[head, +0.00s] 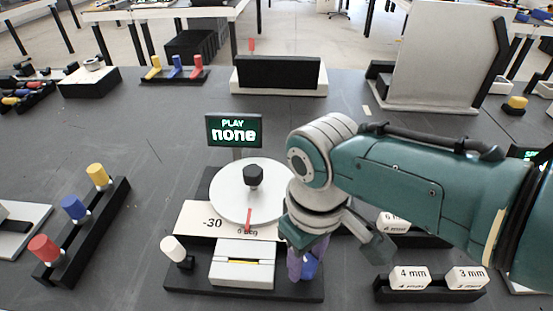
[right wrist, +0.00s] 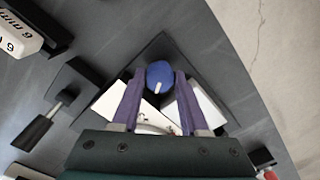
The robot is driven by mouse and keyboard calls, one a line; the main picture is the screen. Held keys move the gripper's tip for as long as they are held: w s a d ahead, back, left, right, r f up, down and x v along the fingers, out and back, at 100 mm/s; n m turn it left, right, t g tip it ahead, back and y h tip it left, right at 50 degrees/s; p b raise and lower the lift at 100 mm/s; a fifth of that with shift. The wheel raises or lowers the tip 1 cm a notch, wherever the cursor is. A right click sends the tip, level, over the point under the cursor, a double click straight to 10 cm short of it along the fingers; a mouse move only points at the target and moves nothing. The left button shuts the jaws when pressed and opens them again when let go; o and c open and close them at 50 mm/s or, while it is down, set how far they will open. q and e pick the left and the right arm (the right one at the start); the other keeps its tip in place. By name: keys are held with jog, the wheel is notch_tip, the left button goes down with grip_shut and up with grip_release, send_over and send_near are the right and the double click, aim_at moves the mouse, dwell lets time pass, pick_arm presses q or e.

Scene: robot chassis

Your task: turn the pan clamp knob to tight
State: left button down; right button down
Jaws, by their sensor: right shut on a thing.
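A blue knob (head: 308,266) sits at the front right of a black fixture base (head: 190,283); I take it to be the pan clamp knob. It also shows in the right wrist view (right wrist: 160,73), with a short white mark on its top. My right gripper (head: 300,264) comes down on it from above, its purple fingers shut on the knob's two sides in the right wrist view (right wrist: 158,86). The arm and fingers hide part of the knob in the head view. My left gripper is not in view.
The fixture carries a round white disc (head: 232,190) with a black knob (head: 254,177) and red pointer, a white knob (head: 174,248) and a sign reading "PLAY none" (head: 233,130). Labelled white blocks (head: 410,277) stand to the right. A rack of coloured knobs (head: 75,245) stands left.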

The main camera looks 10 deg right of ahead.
aim_at(306, 262)
jog(key=shift+c, duration=2.1)
grip_release()
notch_tip(306, 262, up, 9)
jog(key=p, duration=0.5)
jog(key=shift+r, duration=0.5)
